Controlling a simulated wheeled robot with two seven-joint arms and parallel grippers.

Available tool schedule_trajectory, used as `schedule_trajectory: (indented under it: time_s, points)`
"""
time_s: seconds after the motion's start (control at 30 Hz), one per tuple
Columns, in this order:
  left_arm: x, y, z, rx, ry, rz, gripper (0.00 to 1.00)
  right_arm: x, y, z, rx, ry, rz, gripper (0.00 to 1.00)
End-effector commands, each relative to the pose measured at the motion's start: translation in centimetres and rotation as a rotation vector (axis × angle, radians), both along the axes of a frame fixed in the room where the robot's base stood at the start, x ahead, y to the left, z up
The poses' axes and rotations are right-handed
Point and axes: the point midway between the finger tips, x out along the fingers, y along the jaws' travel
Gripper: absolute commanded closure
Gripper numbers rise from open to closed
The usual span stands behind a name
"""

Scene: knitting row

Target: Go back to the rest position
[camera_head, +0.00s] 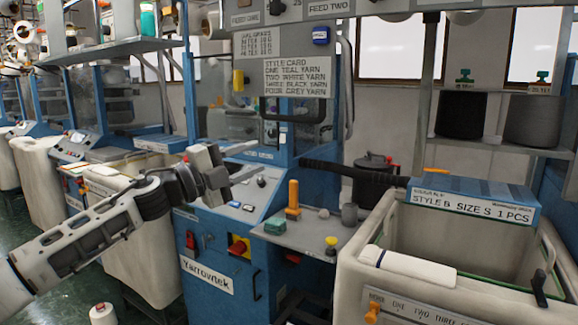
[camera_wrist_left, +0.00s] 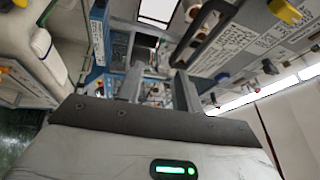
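My left arm comes in from the left in the head view, with its gripper (camera_head: 256,160) raised in front of the blue Yarrowtek knitting machine (camera_head: 222,260). Its two fingers are apart with nothing between them. In the left wrist view the same gripper (camera_wrist_left: 158,88) shows two grey fingers spread, with only the distant room between them. It appears clear of the machine panel and touches nothing that I can see. My right gripper is in neither view.
A cream bin (camera_head: 408,267) stands at the lower right beside a blue labelled box (camera_head: 470,198). A grey shelf (camera_head: 300,234) holds small items, including an orange-handled tool (camera_head: 293,197). A style card (camera_head: 297,77) hangs above. A yarn cone (camera_head: 103,314) is on the floor.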

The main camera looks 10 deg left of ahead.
Motion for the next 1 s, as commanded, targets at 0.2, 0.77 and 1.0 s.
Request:
schedule_trajectory:
  time_s: [0.2, 0.77, 1.0]
  points:
    - [-3.8, -6.0, -13.7, -0.287, 0.301, -0.016, 0.64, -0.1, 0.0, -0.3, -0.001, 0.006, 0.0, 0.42]
    - [-25.5, -4.3, -41.1, -0.925, 1.182, 0.509, 0.64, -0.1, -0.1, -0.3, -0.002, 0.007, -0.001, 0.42]
    - [-33.9, -1.7, -45.8, -1.008, 1.384, 0.728, 0.64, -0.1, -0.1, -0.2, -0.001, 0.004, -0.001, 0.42]
